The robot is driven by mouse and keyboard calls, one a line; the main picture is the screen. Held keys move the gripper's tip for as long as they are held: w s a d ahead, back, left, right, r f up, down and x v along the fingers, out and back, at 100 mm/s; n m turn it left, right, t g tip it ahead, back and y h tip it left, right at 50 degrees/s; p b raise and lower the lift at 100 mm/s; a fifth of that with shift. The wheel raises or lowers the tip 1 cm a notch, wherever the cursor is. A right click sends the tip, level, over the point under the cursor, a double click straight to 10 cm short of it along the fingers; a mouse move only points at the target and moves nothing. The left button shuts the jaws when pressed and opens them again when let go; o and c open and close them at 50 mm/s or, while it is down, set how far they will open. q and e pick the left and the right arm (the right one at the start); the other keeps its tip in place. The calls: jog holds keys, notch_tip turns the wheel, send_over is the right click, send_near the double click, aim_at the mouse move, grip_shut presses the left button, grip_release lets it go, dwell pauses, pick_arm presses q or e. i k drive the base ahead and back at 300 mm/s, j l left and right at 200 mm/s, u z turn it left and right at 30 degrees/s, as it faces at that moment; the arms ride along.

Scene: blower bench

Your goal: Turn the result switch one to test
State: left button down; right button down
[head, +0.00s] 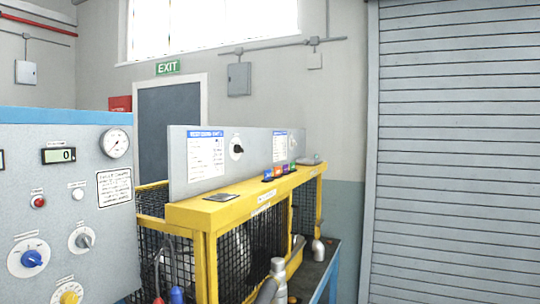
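A black rotary switch (237,149) sits on the upright grey panel (258,147), between two white sheets with blue headings. It may be the result switch, but its label is too small to read. I cannot tell which position it points to. Other rotary knobs sit on the nearer grey console at the left: a blue one (32,258), a grey one (83,241) and a yellow one (69,297). Their labels are also unreadable. Neither of my grippers shows in the head view.
A yellow-framed mesh guard (240,211) stands before the panel, with small coloured blocks (280,172) on its top. Grey pipe fittings (279,275) stand at its right front. A roller shutter (455,150) is at the right. Floor space is out of view.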

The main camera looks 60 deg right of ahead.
aim_at(237, 148)
jog(key=k+z, duration=0.2)
jog(key=z, duration=0.3)
jog(key=k+l+z, duration=0.1)
jog(key=z, duration=0.35)
jog(key=i+l+z, duration=0.15)
jog(key=z, duration=0.2)
jog(key=i+l+z, duration=0.1)
jog(key=i+z, duration=0.6)
